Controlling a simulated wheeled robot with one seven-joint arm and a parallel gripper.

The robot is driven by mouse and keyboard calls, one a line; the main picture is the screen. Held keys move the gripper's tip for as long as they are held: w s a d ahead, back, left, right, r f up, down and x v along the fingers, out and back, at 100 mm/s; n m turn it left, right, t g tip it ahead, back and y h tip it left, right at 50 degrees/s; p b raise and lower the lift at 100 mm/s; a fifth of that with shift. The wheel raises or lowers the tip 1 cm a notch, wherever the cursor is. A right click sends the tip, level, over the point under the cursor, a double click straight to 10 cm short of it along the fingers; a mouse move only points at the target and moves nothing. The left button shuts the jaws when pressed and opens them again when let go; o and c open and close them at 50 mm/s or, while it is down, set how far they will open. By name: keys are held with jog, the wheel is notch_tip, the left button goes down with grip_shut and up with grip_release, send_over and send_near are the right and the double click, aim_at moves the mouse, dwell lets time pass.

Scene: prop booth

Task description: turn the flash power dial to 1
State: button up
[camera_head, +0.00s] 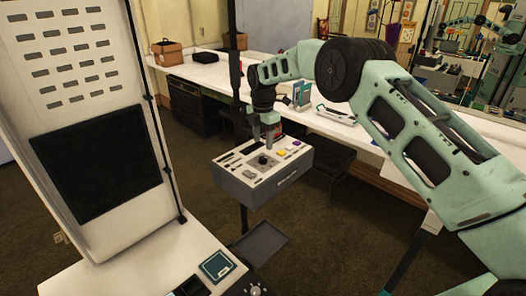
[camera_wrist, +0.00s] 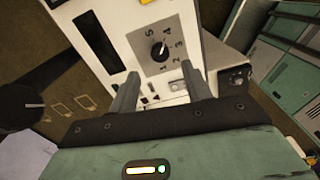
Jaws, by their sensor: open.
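The flash power dial (camera_wrist: 158,51) is a round black knob on a grey square plate, with the numbers 1 to 5 around it. Its white pointer mark appears to aim toward the 4. In the head view the dial (camera_head: 263,160) sits on the pale top of a grey control box (camera_head: 247,190). My gripper (camera_wrist: 159,72) is open, with one finger on each side of the lower part of the dial plate in the wrist view and nothing between them. In the head view my gripper (camera_head: 270,138) hangs just above the box, by the dial; contact cannot be told.
The box top also carries slots, a yellow button (camera_head: 281,153) and a purple button (camera_head: 295,143). A long white table (camera_head: 205,73) runs behind. A tall white panel with a black screen (camera_head: 100,160) stands at the left. A white surface with controls is in front.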

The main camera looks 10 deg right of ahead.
aim_at(263, 158)
notch_tip(263, 158, down, 6)
jog(key=shift+f+p, duration=0.25)
jog(key=shift+p, duration=0.65)
jog(key=c, duration=1)
